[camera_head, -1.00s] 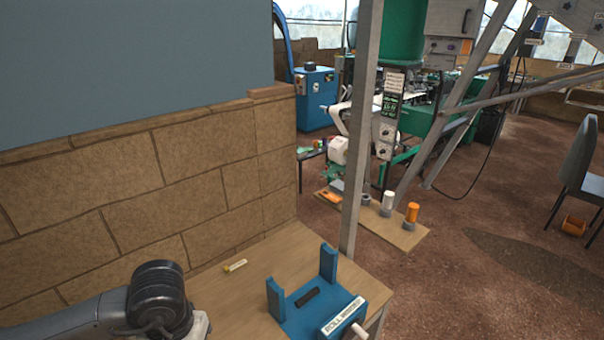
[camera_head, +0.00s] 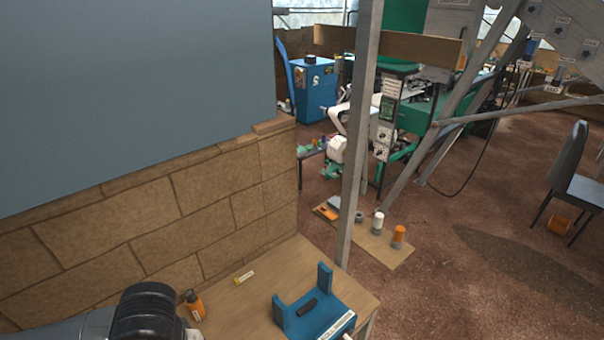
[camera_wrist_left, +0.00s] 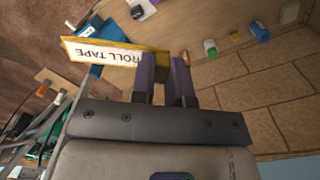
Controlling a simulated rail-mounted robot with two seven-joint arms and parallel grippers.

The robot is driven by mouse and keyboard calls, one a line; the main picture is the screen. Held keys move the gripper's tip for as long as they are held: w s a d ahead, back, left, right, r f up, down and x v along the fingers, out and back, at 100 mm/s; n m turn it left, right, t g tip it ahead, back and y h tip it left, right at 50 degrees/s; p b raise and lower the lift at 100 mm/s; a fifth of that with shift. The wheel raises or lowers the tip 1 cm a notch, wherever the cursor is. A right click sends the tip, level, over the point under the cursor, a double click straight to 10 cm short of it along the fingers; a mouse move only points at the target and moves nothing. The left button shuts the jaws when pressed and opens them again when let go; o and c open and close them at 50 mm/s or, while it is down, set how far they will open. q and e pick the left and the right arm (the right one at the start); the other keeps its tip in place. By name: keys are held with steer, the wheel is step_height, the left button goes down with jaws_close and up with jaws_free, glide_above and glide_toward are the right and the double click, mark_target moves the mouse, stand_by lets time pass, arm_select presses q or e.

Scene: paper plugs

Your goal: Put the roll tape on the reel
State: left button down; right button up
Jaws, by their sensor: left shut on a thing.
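The roll tape (camera_wrist_left: 103,52), a piece with a yellow edge and a white "ROLL TAPE" label seen upside down, shows at the fingertips of my left gripper (camera_wrist_left: 166,68) in the left wrist view. The gripper is shut on it; the fingers hide part of it. The blue reel stand (camera_head: 318,318) with two uprights and a dark bar between them is on the table in the head view, cut off at the bottom. Blue parts of it also show beyond the tape in the left wrist view (camera_wrist_left: 90,38). My left gripper is outside the head view. My right gripper is in neither view.
An orange bottle (camera_head: 194,305) and a small cream-yellow piece (camera_head: 244,277) are on the wooden table (camera_head: 275,265). A brick wall (camera_head: 215,205) borders it. A grey post (camera_head: 357,150) stands behind. A brown plank (camera_head: 390,46) crosses the upper head view.

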arm_select(q)
steer(key=shift+s+r+p, duration=0.2)
steer(key=shift+r+p, duration=0.2)
steer(key=shift+r, duration=0.2)
steer(key=shift+s+r+p, duration=0.15)
steer(key=shift+r+p, duration=0.2)
steer(key=shift+r, duration=0.25)
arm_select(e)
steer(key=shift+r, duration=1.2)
arm_select(q)
steer(key=shift+f, duration=0.1)
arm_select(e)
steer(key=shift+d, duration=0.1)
